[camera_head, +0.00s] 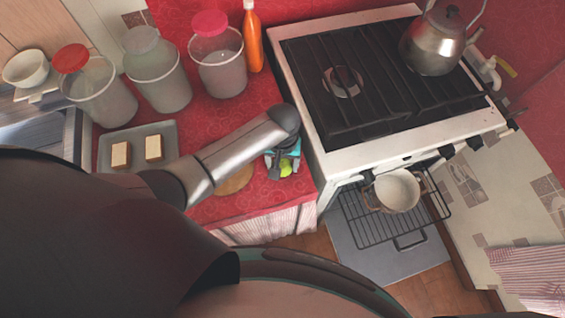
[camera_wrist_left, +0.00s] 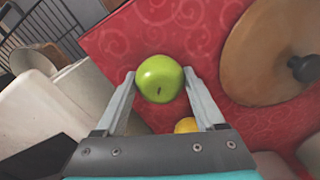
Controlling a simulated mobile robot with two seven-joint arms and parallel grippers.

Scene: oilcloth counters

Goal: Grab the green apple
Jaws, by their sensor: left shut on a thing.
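The green apple (camera_wrist_left: 160,79) is between the two fingers of my left gripper (camera_wrist_left: 158,85) in the left wrist view. The fingers press on it from both sides, over the red patterned counter. In the head view the apple (camera_head: 286,169) shows as a small green patch below my left gripper (camera_head: 285,168), near the counter's right front corner. My left arm and hand hide part of it there. I cannot tell if the apple still touches the counter. My right gripper is not in view.
A yellow fruit (camera_wrist_left: 186,125) lies beside the apple. A round wooden lid with a dark knob (camera_wrist_left: 262,50) lies close by. The stove (camera_head: 400,150) stands right of the counter, with a pot (camera_head: 397,190) on its pulled-out rack. Jars (camera_head: 157,75) and a tray (camera_head: 117,138) stand left.

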